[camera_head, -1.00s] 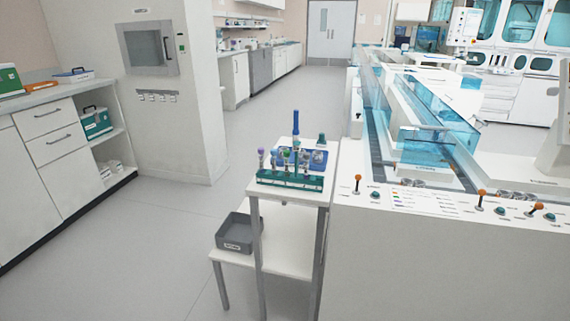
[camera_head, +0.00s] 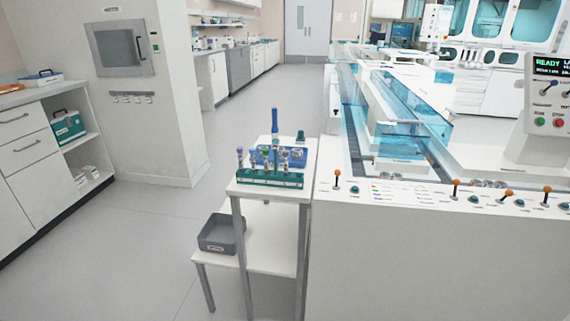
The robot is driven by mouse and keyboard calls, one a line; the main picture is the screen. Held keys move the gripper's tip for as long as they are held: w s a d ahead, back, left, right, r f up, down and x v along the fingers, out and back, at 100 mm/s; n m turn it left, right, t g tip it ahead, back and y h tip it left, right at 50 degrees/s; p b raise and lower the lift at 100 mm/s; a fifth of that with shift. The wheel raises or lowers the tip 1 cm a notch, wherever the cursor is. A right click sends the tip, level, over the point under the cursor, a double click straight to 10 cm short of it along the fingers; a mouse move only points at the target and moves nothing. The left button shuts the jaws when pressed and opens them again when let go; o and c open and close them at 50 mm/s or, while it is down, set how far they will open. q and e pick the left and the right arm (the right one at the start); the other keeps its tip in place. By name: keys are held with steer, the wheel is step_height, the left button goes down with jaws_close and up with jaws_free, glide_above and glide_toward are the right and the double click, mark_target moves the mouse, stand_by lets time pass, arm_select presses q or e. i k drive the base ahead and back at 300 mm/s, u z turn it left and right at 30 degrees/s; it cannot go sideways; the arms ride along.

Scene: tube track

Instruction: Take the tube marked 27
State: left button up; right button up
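Several capped tubes stand upright in a green rack (camera_head: 270,178) on the small white stand in the middle of the head view. One tube with a purple cap (camera_head: 240,155) is at the rack's left end. The numbers on the tubes are too small to read, so I cannot tell which is marked 27. A blue rack or tray (camera_head: 292,153) lies behind the green rack. A tall blue-topped item (camera_head: 275,125) stands upright beside it. Neither of my grippers is in view.
The white stand (camera_head: 290,195) has a lower shelf with a grey bin (camera_head: 217,234). A long white bench (camera_head: 400,250) with a glass-sided track, orange-topped levers and a READY panel (camera_head: 549,75) adjoins it on the right. Open floor (camera_head: 110,240) lies to the left.

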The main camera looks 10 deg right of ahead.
mark_target(240, 150)
steer(key=u, duration=1.2)
steer(key=i, duration=1.15)
steer(key=z, duration=2.95)
